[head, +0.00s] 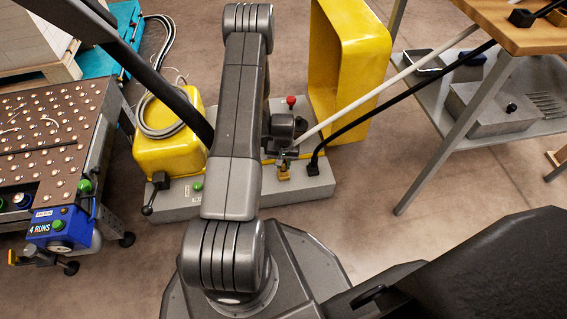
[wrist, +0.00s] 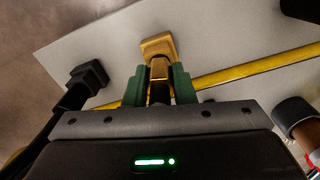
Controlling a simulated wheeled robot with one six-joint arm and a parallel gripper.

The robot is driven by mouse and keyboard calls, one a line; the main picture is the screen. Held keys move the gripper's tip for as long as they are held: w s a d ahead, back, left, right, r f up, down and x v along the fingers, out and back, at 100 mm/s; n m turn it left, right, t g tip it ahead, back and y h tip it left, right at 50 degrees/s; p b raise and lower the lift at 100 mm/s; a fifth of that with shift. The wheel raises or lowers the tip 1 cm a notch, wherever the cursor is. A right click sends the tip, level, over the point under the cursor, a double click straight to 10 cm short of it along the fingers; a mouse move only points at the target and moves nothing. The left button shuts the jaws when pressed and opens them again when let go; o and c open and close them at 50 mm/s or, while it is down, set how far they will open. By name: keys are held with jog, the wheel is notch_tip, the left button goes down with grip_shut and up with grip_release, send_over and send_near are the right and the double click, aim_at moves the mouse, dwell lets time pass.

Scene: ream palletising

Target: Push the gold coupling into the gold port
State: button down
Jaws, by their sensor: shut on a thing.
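The gold coupling (wrist: 159,70) is between the two green fingers of my gripper (wrist: 157,86) in the wrist view, and the gripper is shut on it. The gold port (wrist: 157,44) is straight ahead of the coupling on a pale grey surface. The coupling's front end meets or overlaps the port; I cannot tell how deep it sits. In the head view my gripper (head: 287,154) is small and partly behind my arm, pointing down over the grey base. The gold port (head: 284,174) shows just below it.
A black plug (wrist: 86,78) with a cable sits left of the port in the wrist view, and right of it in the head view (head: 313,168). A yellow strip (wrist: 255,68) crosses behind the fingers. A red knob (head: 291,101) and yellow housing (head: 165,140) stand on the base (head: 235,198).

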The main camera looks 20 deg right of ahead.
jog(key=shift+f, duration=0.4)
jog(key=c, duration=1.1)
grip_release()
notch_tip(320, 180, up, 14)
jog(key=p, duration=0.4)
jog(key=shift+f, duration=0.1)
notch_tip(320, 180, down, 14)
jog(key=b, duration=0.4)
jog(key=shift+b, duration=0.35)
jog(key=shift+r+p, duration=0.35)
jog(key=shift+r, duration=0.05)
jog(key=shift+f, duration=0.15)
